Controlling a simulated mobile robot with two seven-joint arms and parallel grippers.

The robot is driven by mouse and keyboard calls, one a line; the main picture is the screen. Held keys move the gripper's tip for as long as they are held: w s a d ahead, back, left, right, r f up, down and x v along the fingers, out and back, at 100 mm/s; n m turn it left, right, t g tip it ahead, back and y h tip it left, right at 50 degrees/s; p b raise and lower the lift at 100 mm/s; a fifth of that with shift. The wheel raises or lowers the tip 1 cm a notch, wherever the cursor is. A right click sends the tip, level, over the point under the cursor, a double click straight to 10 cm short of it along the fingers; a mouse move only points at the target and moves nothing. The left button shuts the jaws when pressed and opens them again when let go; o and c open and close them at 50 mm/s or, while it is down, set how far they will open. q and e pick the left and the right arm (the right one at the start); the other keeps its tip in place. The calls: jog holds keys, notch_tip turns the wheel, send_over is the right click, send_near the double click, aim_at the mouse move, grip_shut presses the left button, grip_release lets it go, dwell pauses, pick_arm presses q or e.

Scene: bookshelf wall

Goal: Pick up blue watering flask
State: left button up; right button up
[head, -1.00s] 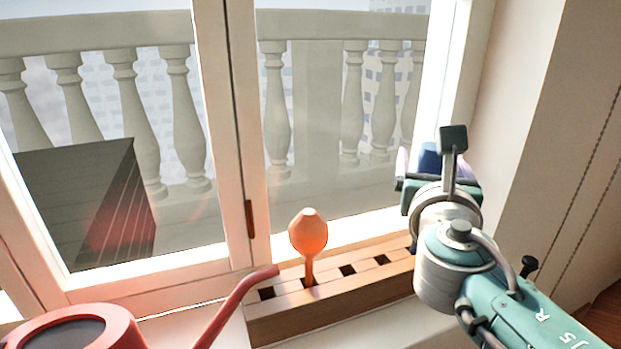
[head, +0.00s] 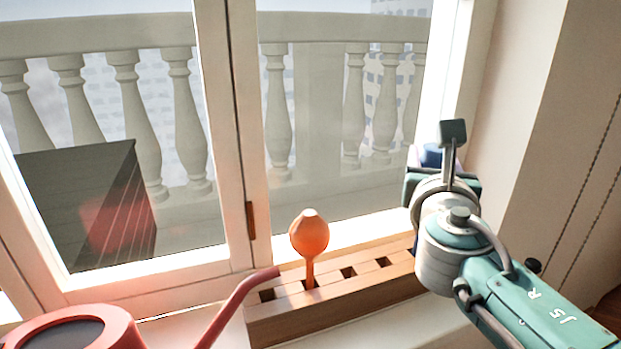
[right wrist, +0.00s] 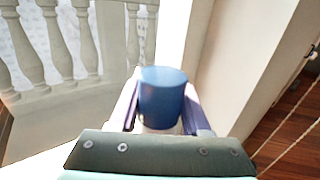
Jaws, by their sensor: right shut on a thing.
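The blue watering flask (right wrist: 162,98) shows in the right wrist view as a blue rounded body with a flat top, between the two fingers of my right gripper (right wrist: 163,118). The gripper is shut on it. In the head view only a small part of the blue flask (head: 431,155) shows behind my right wrist, above the right end of the wooden rack (head: 330,320). My right arm hides most of it and the rack's right end, so I cannot tell whether the flask is clear of its slot. My left gripper is not in view.
An orange flask (head: 309,235) stands upright in the rack, left of several empty square slots. A red watering can (head: 120,325) with a long spout sits at the lower left. The window frame (head: 243,150) is close behind, and a wall (head: 530,100) stands to the right.

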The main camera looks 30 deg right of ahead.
grip_shut()
